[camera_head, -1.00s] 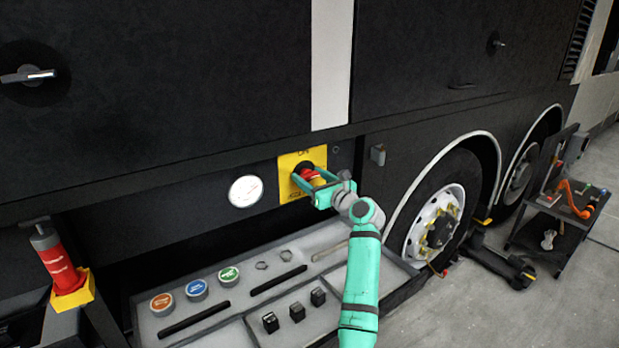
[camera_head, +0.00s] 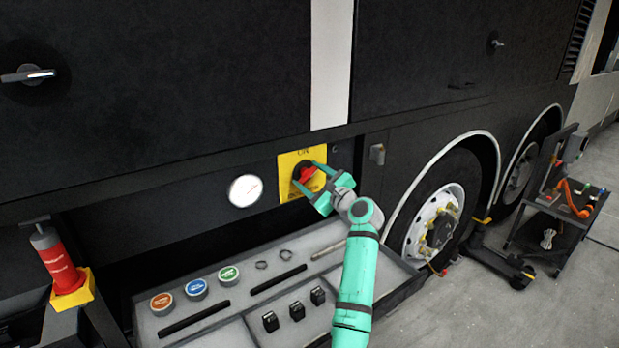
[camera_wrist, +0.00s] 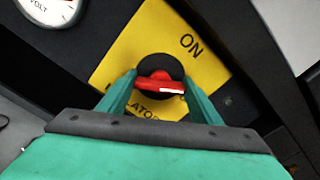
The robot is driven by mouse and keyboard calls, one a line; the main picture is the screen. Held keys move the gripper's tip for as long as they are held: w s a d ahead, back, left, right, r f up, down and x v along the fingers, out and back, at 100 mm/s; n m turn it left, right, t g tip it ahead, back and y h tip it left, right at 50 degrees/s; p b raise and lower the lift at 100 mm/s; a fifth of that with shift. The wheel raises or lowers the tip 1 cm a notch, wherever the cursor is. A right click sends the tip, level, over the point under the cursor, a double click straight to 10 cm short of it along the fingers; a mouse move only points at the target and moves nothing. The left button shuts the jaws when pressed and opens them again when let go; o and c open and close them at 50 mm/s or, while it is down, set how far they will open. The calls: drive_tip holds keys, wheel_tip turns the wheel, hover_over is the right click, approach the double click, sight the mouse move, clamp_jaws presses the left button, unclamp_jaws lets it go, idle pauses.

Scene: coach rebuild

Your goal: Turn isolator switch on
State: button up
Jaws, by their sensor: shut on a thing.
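The isolator switch is a red handle (camera_head: 306,174) on a black round base, set on a yellow plate (camera_head: 289,161) on the coach's lower side. In the wrist view the red handle (camera_wrist: 160,84) lies across the black disc, between my fingers. The word ON shows on the yellow plate (camera_wrist: 132,48); other lettering is partly hidden by my fingers. My gripper (camera_head: 314,186) is at the plate, its two teal fingers on either side of the handle. In the wrist view my gripper (camera_wrist: 161,92) is shut on the red handle.
A round volt gauge (camera_head: 245,190) is left of the plate. Below, a grey tray (camera_head: 333,235) holds coloured-lid tins and small black parts. A red cylinder (camera_head: 60,262) stands at left. A wheel (camera_head: 436,222), a jack and a tool cart (camera_head: 550,205) are at right.

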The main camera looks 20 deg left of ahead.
drive_tip(key=n, duration=0.5)
drive_tip(key=shift+f+n, duration=0.1)
drive_tip(key=shift+n, duration=0.2)
drive_tip(key=n, duration=0.5)
drive_tip(key=shift+f, duration=0.1)
drive_tip(key=shift+s+a+n, duration=0.1)
drive_tip(key=shift+n, duration=0.3)
drive_tip(key=o, duration=1.1)
drive_tip(key=shift+c, duration=0.2)
